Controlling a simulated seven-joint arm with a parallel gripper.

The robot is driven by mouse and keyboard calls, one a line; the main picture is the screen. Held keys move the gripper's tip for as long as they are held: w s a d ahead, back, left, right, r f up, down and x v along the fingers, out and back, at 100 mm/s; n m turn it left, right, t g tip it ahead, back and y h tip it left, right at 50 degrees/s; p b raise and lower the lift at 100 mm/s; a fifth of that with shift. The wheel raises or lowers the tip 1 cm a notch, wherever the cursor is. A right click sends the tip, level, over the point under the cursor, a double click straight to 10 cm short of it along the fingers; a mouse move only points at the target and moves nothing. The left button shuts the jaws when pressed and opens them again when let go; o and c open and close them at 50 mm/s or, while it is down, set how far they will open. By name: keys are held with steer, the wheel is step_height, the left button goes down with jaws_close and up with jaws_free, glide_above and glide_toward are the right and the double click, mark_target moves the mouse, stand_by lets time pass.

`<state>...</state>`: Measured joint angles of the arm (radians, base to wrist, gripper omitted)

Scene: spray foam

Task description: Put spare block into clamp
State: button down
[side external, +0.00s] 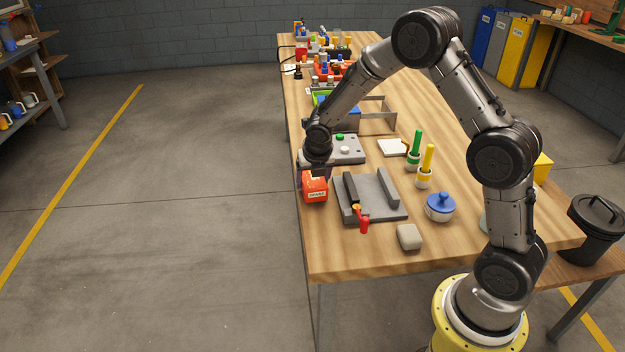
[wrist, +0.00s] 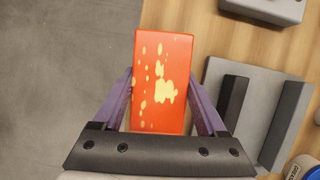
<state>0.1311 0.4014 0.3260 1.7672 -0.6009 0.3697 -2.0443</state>
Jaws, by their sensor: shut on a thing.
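The spare block (side external: 314,193) is an orange-red block with a white label, at the left edge of the table in the side view. In the wrist view the block (wrist: 161,85) shows yellow blotches on its top face. My gripper (wrist: 160,100) is shut on it, a purple finger on each side. I cannot tell whether the block touches the table. The clamp (side external: 373,207) is a grey plate with a dark jaw, a grey jaw and a red handle, just right of the block. Its jaws stand apart with nothing between them. It also shows in the wrist view (wrist: 259,103).
A grey box with buttons (side external: 349,150) stands behind the clamp. A blue-lidded pot (side external: 440,207), a yellow-handled tool (side external: 426,168) and a green-handled tool (side external: 414,150) stand to the right. A beige block (side external: 409,237) lies in front. Floor shows left of the table edge.

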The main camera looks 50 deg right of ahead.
steer(key=shift+f, duration=0.3)
jaws_free()
steer(key=shift+f, duration=0.15)
